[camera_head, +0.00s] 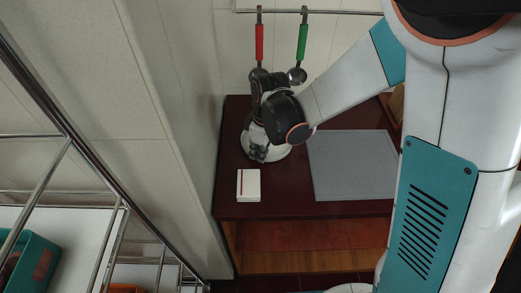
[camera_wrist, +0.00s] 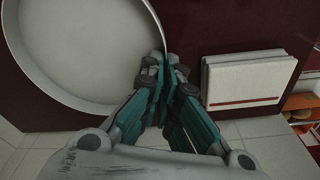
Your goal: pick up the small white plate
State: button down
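The small white plate (camera_head: 275,153) is round with a raised rim. It is at the left of the dark red counter in the head view, partly hidden by my arm and gripper. In the wrist view the plate (camera_wrist: 75,45) fills the upper left. My gripper (camera_wrist: 165,66) has its fingers drawn together at the plate's right edge, with the rim running in between the fingertips. In the head view my gripper (camera_head: 258,150) points down at the plate's near left side. I cannot tell whether the plate touches the counter.
A white box with a red line (camera_head: 248,185) lies close by on the counter (camera_head: 285,207). A grey board (camera_head: 352,165) lies to the right. Ladles with red (camera_head: 259,42) and green (camera_head: 302,42) handles hang behind. A wall stands close at left.

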notch_tip(320, 180, up, 20)
jog(key=p, duration=1.3)
jog(key=shift+f, duration=0.2)
jog(key=shift+f, duration=0.1)
